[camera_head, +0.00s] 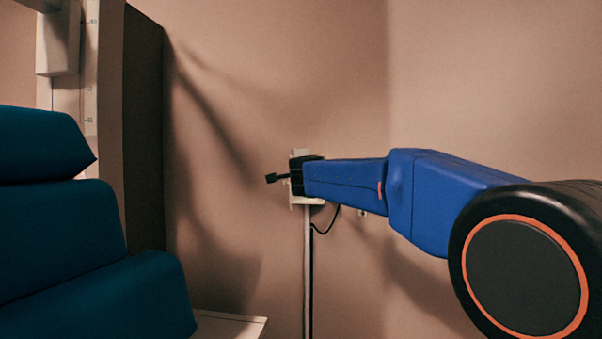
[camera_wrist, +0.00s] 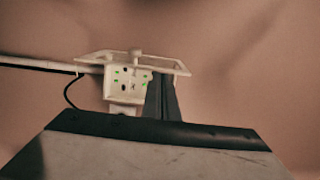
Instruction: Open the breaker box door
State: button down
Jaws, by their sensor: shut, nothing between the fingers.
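The breaker box is a small pale box on the wall. In the head view its edge (camera_head: 299,153) shows behind the end of my arm, which hides most of it. In the wrist view the pale box face (camera_wrist: 124,82) shows dark slots and small green marks, with a thin pale rim or plate spreading around its top. I cannot tell from this how the door stands. My gripper (camera_wrist: 160,76) shows as dark fingers close together, just right of the box face and overlapping its right side. I cannot tell whether they touch it. Nothing is between the fingers.
A pale conduit (camera_head: 307,270) runs down the wall below the box, with a thin black cable (camera_head: 326,230) beside it. A blue padded chair (camera_head: 70,240) and a dark upright panel (camera_head: 143,130) stand at the left.

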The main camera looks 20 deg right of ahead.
jog(key=shift+w+a, duration=0.3)
jog(key=shift+a, duration=0.45)
jog(key=shift+w+a, duration=0.25)
jog(key=shift+a, duration=0.6)
